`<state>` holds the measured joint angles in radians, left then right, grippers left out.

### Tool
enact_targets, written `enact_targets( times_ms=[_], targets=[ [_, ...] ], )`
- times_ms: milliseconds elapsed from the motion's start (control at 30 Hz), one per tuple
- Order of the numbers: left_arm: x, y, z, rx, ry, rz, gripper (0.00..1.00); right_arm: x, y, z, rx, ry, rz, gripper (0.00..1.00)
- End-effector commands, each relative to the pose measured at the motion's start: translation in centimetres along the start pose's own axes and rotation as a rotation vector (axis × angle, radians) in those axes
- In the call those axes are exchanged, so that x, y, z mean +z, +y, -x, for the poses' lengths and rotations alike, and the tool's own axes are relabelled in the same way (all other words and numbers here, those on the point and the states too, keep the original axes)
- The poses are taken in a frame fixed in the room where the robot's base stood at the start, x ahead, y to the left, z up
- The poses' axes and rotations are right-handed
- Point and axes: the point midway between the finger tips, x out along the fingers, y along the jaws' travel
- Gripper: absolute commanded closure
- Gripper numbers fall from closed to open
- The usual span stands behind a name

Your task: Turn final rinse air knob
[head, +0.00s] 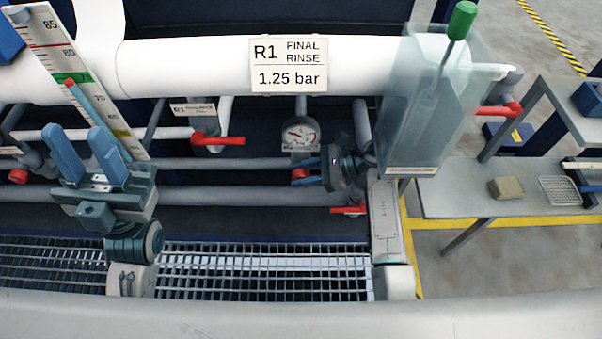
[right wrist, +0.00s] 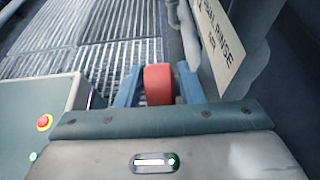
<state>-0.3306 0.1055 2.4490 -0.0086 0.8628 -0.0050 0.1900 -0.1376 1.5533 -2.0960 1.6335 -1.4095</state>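The red final rinse air knob (head: 299,174) sits below a round pressure gauge (head: 301,134) in the head view. In the right wrist view the red knob (right wrist: 158,84) stands between the two blue fingers of my right gripper (right wrist: 157,88). The fingers are apart, one on each side, with a narrow gap at the left; contact at the right is unclear. In the head view my right gripper (head: 310,174) points left at the knob, its fingers partly hidden. My left gripper (head: 90,160) is open and empty, fingers up, at the left.
A "FINAL RINSE AIR" plate (right wrist: 218,40) is close to the right finger. A white pipe carries the R1 1.25 bar sign (head: 289,65). Red valve handles (head: 218,139) are nearby. Grating (head: 265,272) lies below.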

Motion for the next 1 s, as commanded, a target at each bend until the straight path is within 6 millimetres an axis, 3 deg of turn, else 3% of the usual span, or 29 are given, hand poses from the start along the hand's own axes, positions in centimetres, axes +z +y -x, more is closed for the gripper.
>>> enact_targets(
  times_ms=[367, 500, 533, 667, 833, 1000],
  targets=[
    [0.0, 0.0, 0.0, -0.002, 0.002, 0.000, 0.65, 0.0, 0.0, -0.5, 0.000, 0.001, 0.000, 0.67],
    [0.0, 0.0, 0.0, -0.002, 0.002, 0.000, 0.65, 0.0, 0.0, -0.5, 0.001, 0.001, 0.000, 0.95],
    [0.0, 0.0, 0.0, -0.002, 0.001, 0.000, 0.65, 0.0, 0.0, -0.5, 0.001, 0.001, 0.000, 0.97],
    [0.0, 0.0, 0.3, -0.002, 0.000, 0.000, 0.65, -0.2, 0.0, -0.6, 0.001, -0.009, 0.000, 0.97],
    [0.4, 0.2, 2.2, -0.006, 0.002, 0.000, 0.65, -0.9, 0.0, -0.7, 0.002, -0.105, 0.000, 0.97],
    [-0.1, 0.0, 1.9, -0.039, 0.098, -0.011, 0.65, -1.0, 0.0, -0.6, 0.001, -0.245, 0.001, 0.97]
  ],
)
